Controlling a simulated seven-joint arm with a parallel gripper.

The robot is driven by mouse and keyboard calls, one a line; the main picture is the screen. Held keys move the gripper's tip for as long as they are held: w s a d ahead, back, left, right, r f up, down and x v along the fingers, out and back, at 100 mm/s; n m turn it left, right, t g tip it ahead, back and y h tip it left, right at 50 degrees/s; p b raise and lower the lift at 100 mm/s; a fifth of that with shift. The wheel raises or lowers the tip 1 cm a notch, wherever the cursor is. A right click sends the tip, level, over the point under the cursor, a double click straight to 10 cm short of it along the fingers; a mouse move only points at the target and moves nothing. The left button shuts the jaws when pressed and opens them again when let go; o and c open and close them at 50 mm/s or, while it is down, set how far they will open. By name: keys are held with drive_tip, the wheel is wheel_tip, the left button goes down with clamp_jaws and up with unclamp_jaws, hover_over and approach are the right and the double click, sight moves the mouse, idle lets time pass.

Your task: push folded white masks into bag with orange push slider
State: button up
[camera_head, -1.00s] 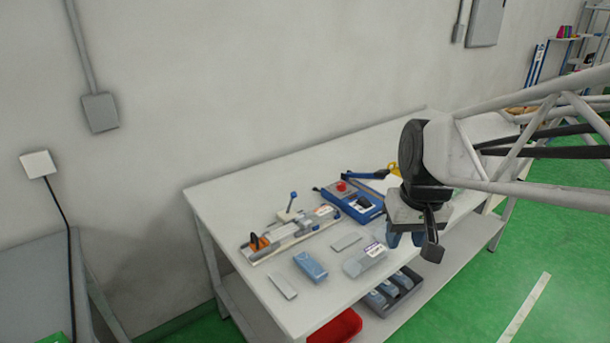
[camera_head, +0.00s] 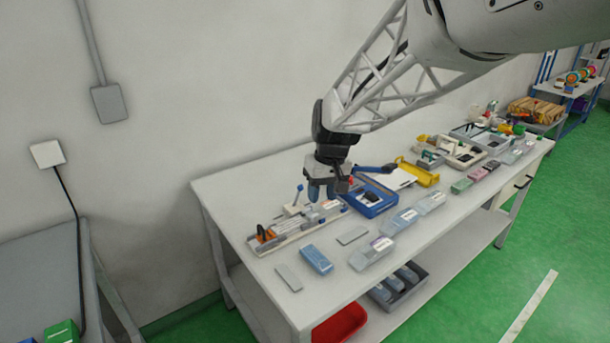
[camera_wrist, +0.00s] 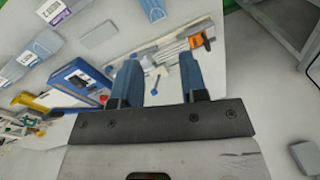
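The long white fixture (camera_head: 290,232) lies at the left of the white table, with the orange push slider (camera_head: 264,234) at its left end. The fixture and orange slider (camera_wrist: 199,40) also show in the wrist view. White pieces lie along its channel; whether they are folded masks is too small to tell. A clear labelled bag (camera_head: 370,254) lies nearer the front edge; whether another bag is on the fixture I cannot tell. My gripper (camera_head: 324,192) is above the fixture's right end. In the wrist view its blue fingers (camera_wrist: 161,78) are apart, with nothing visibly held.
A blue machine (camera_head: 370,197) stands right of the fixture. A blue box (camera_head: 316,260) and two flat grey pieces lie in front. A yellow tray (camera_head: 418,173) and more stations stand farther right. A red bin (camera_head: 340,325) and grey crate (camera_head: 398,290) sit below.

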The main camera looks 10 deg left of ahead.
sight(261, 226)
drive_tip(key=w+a+f+n, duration=0.1)
drive_tip(key=w+a+f, duration=0.1)
drive_tip(key=a, duration=0.3)
drive_tip(key=w+a+f+g, duration=0.1)
drive_tip(key=w+a+f, duration=0.1)
drive_tip(key=a+f, duration=0.2)
drive_tip(key=w+a+f+n, duration=0.1)
drive_tip(key=w+a+f, duration=0.2)
drive_tip(key=a, duration=0.5)
drive_tip(key=shift+f+n, duration=0.3)
drive_tip(key=shift+f, duration=0.3)
drive_tip(key=shift+w+a+f, duration=0.1)
drive_tip(key=shift+f, duration=0.05)
drive_tip(key=shift+s+a+f, duration=0.15)
drive_tip(key=shift+s+f, duration=0.05)
drive_tip(key=shift+f, duration=1.05)
drive_tip(key=shift+s+a+f, duration=0.15)
drive_tip(key=shift+a+f, duration=0.05)
drive_tip(key=shift+f, duration=1)
drive_tip(key=shift+s+a+f, duration=0.15)
drive_tip(key=shift+s+f, duration=0.05)
drive_tip(key=shift+f, duration=1.05)
drive_tip(key=shift+c, duration=0.3)
clamp_jaws()
